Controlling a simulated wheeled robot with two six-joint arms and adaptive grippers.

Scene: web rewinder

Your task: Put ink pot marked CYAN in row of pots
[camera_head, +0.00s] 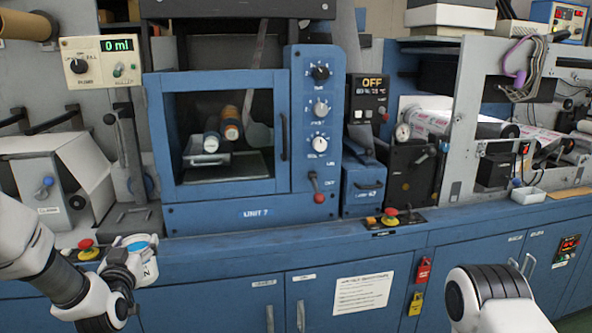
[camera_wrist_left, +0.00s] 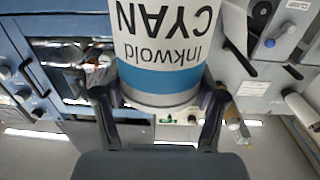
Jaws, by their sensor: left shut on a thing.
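The ink pot marked CYAN (camera_wrist_left: 165,45) is white with a blue band and the words "Inkwold CYAN", which read upside down in the left wrist view. In the head view the pot (camera_head: 145,268) shows at the lower left, in front of the bench edge, with a blue patch on top. My left gripper (camera_head: 128,260) is shut on it; the left wrist view shows one finger of the gripper (camera_wrist_left: 157,105) on each side of the pot. A row of pots cannot be made out in either view. My right gripper is out of view.
A blue cabinet with a window, marked UNIT 7 (camera_head: 255,213), stands in the middle, with rollers or containers behind its glass. A red stop button (camera_head: 88,245) is close to my left gripper, another (camera_head: 390,213) farther right. A white tray (camera_head: 528,194) sits on the right bench.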

